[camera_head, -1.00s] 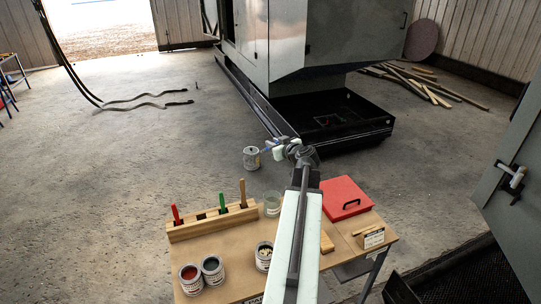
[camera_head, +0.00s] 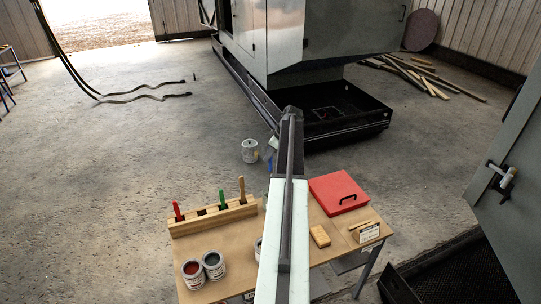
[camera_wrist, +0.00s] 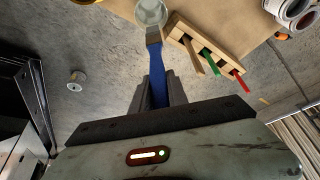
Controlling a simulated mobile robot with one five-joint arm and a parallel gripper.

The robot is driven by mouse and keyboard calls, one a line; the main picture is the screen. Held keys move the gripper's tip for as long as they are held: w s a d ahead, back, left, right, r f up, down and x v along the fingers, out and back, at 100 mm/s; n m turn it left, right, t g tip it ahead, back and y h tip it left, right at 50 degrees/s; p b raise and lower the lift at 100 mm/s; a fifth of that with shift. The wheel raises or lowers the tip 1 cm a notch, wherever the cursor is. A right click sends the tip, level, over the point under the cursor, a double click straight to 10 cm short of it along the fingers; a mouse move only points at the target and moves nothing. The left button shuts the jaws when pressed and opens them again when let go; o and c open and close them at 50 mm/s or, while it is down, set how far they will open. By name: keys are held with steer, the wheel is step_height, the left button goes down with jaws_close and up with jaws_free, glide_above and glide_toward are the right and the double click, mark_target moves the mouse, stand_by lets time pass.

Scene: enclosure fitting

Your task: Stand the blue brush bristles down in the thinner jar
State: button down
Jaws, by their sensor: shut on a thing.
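The blue brush (camera_wrist: 158,82) is held between the fingers of my gripper (camera_wrist: 159,92), which is shut on its handle. In the wrist view its brown bristle end (camera_wrist: 153,36) points away from my gripper toward the thinner jar. The thinner jar (camera_wrist: 150,12) is a clear glass jar near the table edge, at the top of the wrist view. The bristles show just below the jar's rim in that picture; their height over it I cannot tell.
A wooden rack (camera_head: 212,217) holds red, green and wooden-handled brushes beside the jar. Paint cans (camera_head: 203,268) stand at the table's front left. A red box (camera_head: 338,193) and a wood block (camera_head: 320,236) lie right of my arm.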

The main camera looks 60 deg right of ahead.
step_height(320, 180, down, 13)
steer(key=b, duration=1.2)
steer(key=shift+f+b, duration=0.15)
steer(key=shift+b, duration=0.2)
steer(key=c, duration=1.2)
jaws_free()
steer(key=p+v, duration=0.7)
steer(key=shift+r, duration=0.4)
steer(key=shift+s, duration=0.15)
